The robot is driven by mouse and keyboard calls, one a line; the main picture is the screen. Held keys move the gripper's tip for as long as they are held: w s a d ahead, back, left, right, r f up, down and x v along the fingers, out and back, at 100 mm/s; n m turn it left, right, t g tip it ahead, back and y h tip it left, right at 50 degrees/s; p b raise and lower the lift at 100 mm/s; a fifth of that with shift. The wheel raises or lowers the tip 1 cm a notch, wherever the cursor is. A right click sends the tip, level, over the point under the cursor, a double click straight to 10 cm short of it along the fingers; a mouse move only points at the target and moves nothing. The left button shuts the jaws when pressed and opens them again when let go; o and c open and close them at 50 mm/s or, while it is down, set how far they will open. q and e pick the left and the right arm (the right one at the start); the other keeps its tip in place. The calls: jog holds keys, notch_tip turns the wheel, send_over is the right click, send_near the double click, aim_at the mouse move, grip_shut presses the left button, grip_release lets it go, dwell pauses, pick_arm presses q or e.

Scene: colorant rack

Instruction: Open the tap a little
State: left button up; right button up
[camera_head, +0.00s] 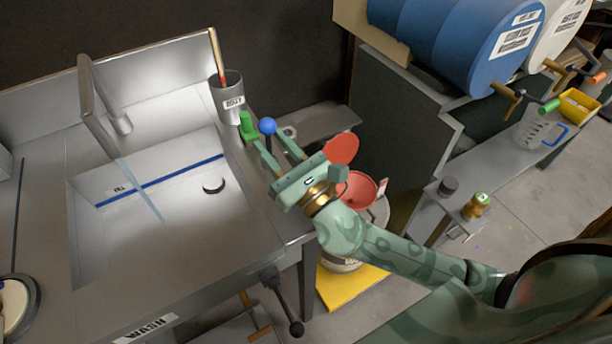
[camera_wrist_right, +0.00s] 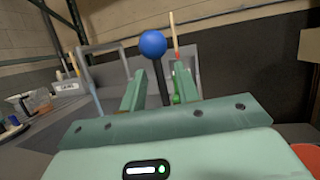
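The sink tap is a tall grey spout (camera_head: 97,112) at the back left of the sink. A thin bluish stream (camera_head: 140,190) runs from it into the basin. A lever with a blue ball knob (camera_head: 267,126) stands at the sink's right edge; the knob also shows in the wrist view (camera_wrist_right: 153,44). My right gripper (camera_head: 272,152) is at this lever. In the wrist view its two fingers (camera_wrist_right: 158,88) stand apart, one on each side of the dark lever stem, with the knob above them. I cannot tell whether either touches the stem. My left gripper is out of view.
A grey cup (camera_head: 228,105) with a stick stands behind the lever, beside a green object (camera_head: 247,126). A red funnel (camera_head: 358,188) is under my right wrist. A blue barrel (camera_head: 450,40) lies on a rack at the right.

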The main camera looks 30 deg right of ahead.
jog(key=b+v, duration=0.1)
jog(key=v, duration=1.1)
jog(key=shift+s+b, duration=0.3)
jog(key=shift+b, duration=0.05)
